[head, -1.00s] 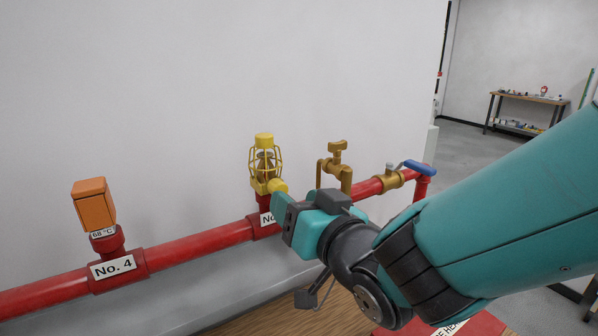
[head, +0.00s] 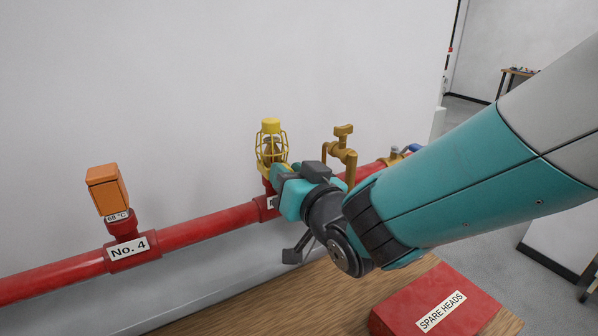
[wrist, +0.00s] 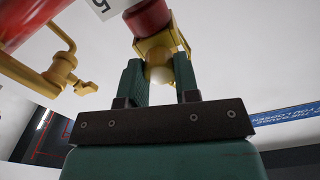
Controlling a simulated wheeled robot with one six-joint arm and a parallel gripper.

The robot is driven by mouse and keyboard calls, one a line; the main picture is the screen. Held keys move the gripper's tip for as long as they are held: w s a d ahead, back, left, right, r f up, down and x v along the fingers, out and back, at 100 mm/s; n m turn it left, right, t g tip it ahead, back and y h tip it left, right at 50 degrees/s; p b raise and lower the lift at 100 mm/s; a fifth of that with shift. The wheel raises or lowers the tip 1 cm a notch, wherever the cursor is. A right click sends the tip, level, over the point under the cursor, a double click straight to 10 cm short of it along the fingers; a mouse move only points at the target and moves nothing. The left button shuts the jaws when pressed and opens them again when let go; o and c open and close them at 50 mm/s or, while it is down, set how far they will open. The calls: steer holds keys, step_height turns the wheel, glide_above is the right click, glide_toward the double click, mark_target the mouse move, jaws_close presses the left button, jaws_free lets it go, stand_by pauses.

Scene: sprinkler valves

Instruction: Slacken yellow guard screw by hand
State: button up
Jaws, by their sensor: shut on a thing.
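The yellow wire guard (head: 271,147) stands upright around a sprinkler head on the red pipe. Its round screw (wrist: 158,74) shows in the wrist view as a pale yellow knob on the guard's yellow base (wrist: 160,46). My gripper (wrist: 159,82) is shut on this screw, one dark green finger on each side. In the head view my gripper (head: 279,174) reaches the guard's base from the right and hides the screw. I cannot tell whether the screw has turned.
The red pipe (head: 215,222) runs along the wall. An orange box-shaped cover (head: 106,189) stands left at No. 4. A brass valve (head: 343,145) is close on the right. A red SPARE HEADS box (head: 455,285) sits on the wooden bench (head: 300,300) below my arm.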

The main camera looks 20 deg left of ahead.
steer(key=shift+f+b, duration=0.1)
steer(key=shift+b, duration=0.35)
steer(key=shift+s+a+n+b, duration=0.1)
steer(key=shift+n+b, duration=7.9)
steer(key=shift+b, duration=0.2)
steer(key=shift+n, duration=0.3)
steer(key=o, duration=0.9)
